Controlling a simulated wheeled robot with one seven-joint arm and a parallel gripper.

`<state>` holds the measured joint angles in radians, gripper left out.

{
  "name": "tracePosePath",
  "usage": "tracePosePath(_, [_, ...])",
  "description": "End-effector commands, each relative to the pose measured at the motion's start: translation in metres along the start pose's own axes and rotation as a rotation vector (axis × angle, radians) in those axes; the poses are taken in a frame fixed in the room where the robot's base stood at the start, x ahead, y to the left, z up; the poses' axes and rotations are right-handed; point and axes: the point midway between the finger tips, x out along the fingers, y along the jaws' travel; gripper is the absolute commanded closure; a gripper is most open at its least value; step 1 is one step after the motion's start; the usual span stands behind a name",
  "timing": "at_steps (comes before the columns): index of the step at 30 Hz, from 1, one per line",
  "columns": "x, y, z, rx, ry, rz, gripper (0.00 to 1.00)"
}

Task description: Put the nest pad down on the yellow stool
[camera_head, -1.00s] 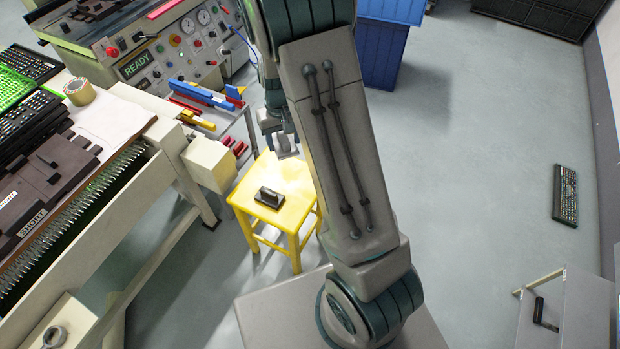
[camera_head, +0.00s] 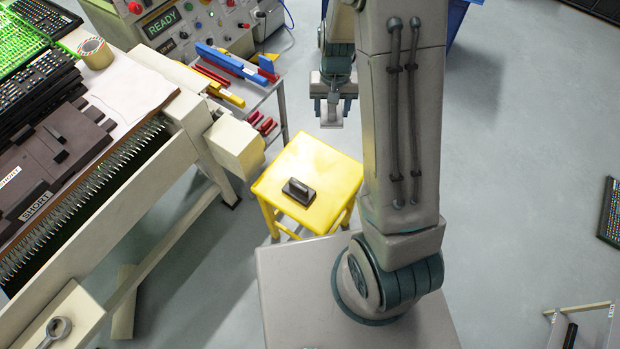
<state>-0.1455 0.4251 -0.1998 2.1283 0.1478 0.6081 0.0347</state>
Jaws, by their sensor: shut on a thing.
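The yellow stool (camera_head: 328,169) stands on the floor near the middle of the head view. A small dark block with a raised handle-like top (camera_head: 299,192) lies on its seat. My gripper (camera_head: 332,108) points down beyond the stool's far edge, above floor level and apart from the seat. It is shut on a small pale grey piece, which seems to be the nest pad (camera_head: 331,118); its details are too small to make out.
A shelf cart (camera_head: 272,88) with red, blue and yellow tools stands behind left of the stool. A workbench (camera_head: 150,150) with dark plates and keyboards fills the left. My arm's upright link is right of the stool.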

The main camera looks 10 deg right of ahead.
Motion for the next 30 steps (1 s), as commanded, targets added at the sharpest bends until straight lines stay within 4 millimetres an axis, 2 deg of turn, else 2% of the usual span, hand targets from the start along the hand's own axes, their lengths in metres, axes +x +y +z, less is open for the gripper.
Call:
tracePosePath(1, [0.026,0.003,0.005,0.041,0.000,-0.002,0.64])
tracePosePath(15, [0.138,0.024,0.049,0.410,0.001,-0.002,0.64])
tracePosePath(21, [0.170,0.030,0.063,0.529,0.005,-0.002,0.64])
tracePosePath(27, [0.182,0.031,0.069,0.585,0.009,-0.003,0.64])
tracePosePath(30, [0.187,0.029,0.063,0.591,0.008,-0.003,0.64])
